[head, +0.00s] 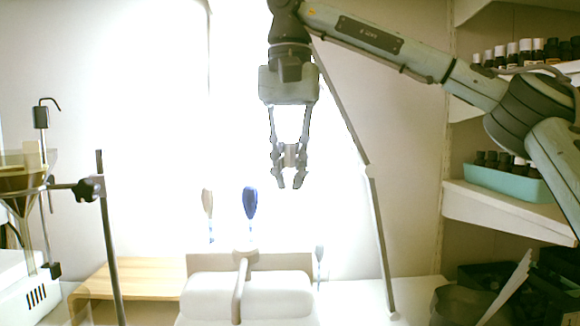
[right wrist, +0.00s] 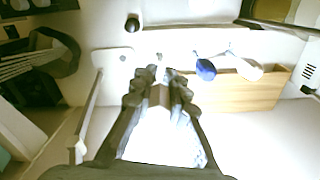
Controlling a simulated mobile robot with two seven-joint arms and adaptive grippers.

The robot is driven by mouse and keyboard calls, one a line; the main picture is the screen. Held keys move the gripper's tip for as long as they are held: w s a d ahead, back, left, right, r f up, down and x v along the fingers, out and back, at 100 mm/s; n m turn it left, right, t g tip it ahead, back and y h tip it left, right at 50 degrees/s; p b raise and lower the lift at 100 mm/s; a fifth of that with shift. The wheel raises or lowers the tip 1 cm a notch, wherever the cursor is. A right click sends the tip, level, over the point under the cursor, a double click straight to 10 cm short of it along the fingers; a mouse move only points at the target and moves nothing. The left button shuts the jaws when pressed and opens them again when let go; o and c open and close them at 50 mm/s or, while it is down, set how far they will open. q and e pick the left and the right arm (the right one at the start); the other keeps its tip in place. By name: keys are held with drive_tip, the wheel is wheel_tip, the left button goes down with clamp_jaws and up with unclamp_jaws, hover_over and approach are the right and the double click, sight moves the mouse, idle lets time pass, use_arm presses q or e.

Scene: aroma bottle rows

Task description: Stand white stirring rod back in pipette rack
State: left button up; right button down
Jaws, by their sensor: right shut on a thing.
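My right gripper (head: 289,183) hangs fingers-down in the air, above the bench and right of the blue-topped pipette (head: 250,203). It is shut on a small pale grey thing (head: 291,155), which also shows between the fingers in the right wrist view (right wrist: 158,95). Glare hides its length, so I cannot tell whether it is the white stirring rod. A white rack-like panel (head: 205,262) stands below. The blue-topped pipette and a cream-topped one (head: 207,203) stand upright at it. A dimmer blue-grey one (head: 319,254) stands at its right. My left gripper is not in view.
A wooden stand (head: 140,280) and a metal stand (head: 107,220) are at left. A slanted pale post (head: 380,245) and bottle shelves (head: 500,208) are at right.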

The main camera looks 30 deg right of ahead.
sight(290, 204)
drive_tip(key=shift+f, duration=0.2)
idle(0.3)
drive_tip(key=shift+f+b, duration=0.5)
drive_tip(key=shift+f, duration=0.75)
drive_tip(key=shift+f, duration=0.25)
drive_tip(key=shift+f+b, duration=0.4)
drive_tip(key=shift+f, duration=0.1)
drive_tip(key=shift+f, duration=0.25)
drive_tip(key=shift+f, duration=0.2)
